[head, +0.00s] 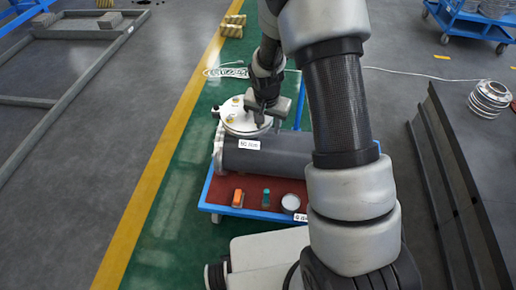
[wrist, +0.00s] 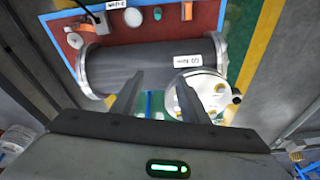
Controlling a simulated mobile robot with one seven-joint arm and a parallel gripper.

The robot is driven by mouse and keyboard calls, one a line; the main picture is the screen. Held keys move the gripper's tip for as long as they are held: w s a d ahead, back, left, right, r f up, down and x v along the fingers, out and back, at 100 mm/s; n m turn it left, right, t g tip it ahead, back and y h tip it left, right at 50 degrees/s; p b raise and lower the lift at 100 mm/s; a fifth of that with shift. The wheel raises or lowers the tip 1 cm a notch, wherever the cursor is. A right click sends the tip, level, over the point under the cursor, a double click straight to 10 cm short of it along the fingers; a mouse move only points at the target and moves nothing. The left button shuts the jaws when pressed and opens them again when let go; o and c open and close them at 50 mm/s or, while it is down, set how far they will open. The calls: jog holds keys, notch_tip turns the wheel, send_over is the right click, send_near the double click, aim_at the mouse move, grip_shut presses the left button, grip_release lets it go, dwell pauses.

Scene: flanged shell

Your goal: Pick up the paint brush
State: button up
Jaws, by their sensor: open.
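No paint brush can be made out for sure. A small orange item (head: 238,198) and a small teal item (head: 266,197) stand on the red top of a blue-framed cart (head: 225,208), too small to identify. They also show at the top of the wrist view, orange (wrist: 187,10) and teal (wrist: 157,13). My gripper (head: 264,118) is above the far side of the grey cylinder, beside the white round flange cover, away from these items. In the wrist view its fingers (wrist: 159,76) are apart with nothing held between them.
The grey labelled cylinder (head: 268,160) lies across the cart between my gripper and the small items. The white flange cover (head: 240,117) is behind it. A white round container (head: 291,202) stands right of the teal item. Dark panels (head: 455,180) stand at right.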

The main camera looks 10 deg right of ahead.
jog(key=s+a+b+x, duration=0.1)
jog(key=s+x, duration=0.1)
jog(key=x, duration=0.6)
jog(key=s+f+b+x, duration=0.1)
jog(key=s+x, duration=0.1)
jog(key=x, duration=0.6)
jog(key=m+g+b, duration=0.1)
jog(key=m+b, duration=0.1)
send_near(267, 192)
jog(key=f+b, duration=0.1)
jog(key=f, duration=0.1)
jog(key=w+f+b, duration=0.1)
jog(key=f, duration=0.2)
jog(key=d+f+b, duration=0.1)
jog(key=f, duration=0.2)
jog(key=shift+w+f, duration=0.2)
jog(key=shift+f, duration=0.05)
jog(key=shift+w+d+f+b, duration=0.15)
jog(key=shift+f+b, duration=0.25)
jog(key=shift+f, duration=0.6)
jog(key=shift+w+a+f+b, duration=0.15)
jog(key=shift+f+b, duration=0.2)
jog(key=shift+f, duration=0.6)
jog(key=shift+w+d+f+b, duration=0.15)
jog(key=shift+f+b, duration=0.25)
jog(key=shift+f, duration=0.6)
grip_shut()
